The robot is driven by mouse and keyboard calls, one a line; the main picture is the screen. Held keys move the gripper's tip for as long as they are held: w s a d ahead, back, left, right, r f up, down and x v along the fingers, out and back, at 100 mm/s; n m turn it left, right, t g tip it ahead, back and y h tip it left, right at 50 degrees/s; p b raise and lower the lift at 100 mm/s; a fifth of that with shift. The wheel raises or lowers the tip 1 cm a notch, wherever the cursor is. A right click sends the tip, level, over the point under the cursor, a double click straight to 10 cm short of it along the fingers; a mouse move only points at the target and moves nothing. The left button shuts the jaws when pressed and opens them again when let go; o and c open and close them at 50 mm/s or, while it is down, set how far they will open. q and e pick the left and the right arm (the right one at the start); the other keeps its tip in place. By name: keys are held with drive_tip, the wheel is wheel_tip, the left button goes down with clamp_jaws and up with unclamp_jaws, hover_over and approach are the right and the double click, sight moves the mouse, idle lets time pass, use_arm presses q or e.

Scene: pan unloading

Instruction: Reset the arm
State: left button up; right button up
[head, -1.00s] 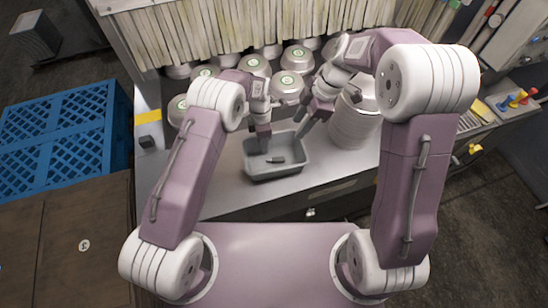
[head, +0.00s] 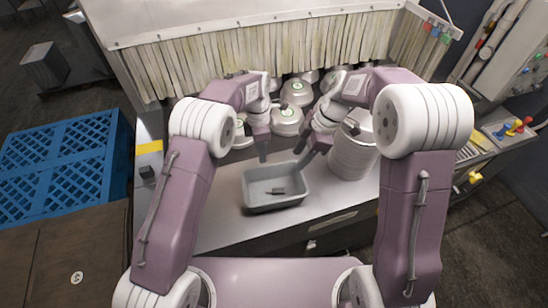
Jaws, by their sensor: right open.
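A grey rectangular pan (head: 262,207) sits on the metal counter in front of me, with a small dark piece lying on its floor. My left gripper (head: 264,154) points down at the pan's back rim, left of centre. It is seen edge-on, so I cannot tell whether its fingers are apart. My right gripper (head: 301,168) is tilted down and left at the pan's back right corner. It is open, and I see nothing between its fingers. Whether either gripper touches the rim is unclear.
Several round lidded metal tins (head: 287,121) stand behind the grippers, before a strip curtain (head: 250,52). A stack of round metal containers (head: 352,155) stands close to the right of the pan. A blue crate (head: 62,150) is at the left. The counter (head: 215,218) left of the pan is clear.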

use_arm(q)
drive_tip(key=s+a+r+t+b, duration=0.1)
drive_tip(key=s+a+r+b, duration=0.4)
drive_tip(key=a, duration=0.4)
drive_tip(key=s+a+f+m, duration=0.2)
drive_tip(key=s+f+m, duration=0.2)
drive_tip(key=s+m, duration=0.4)
drive_tip(key=s+a+f+m+t, duration=0.1)
drive_tip(key=s+f+m, duration=0.3)
drive_tip(key=s+m, duration=0.4)
drive_tip(key=a+m, duration=0.1)
drive_tip(key=m, duration=0.3)
drive_tip(key=shift+s+a, duration=0.2)
drive_tip(key=shift+a, duration=0.05)
use_arm(e)
drive_tip(key=s+d+f+m+h, duration=0.2)
drive_tip(key=s+d+f+m, duration=0.2)
drive_tip(key=s+m, duration=0.3)
drive_tip(key=s+d+f+m+t+h, duration=0.1)
drive_tip(key=s+d+f+m, duration=0.4)
drive_tip(key=s+m, duration=0.3)
drive_tip(key=d+m, duration=0.1)
drive_tip(key=m, duration=0.3)
drive_tip(key=shift+h, duration=0.4)
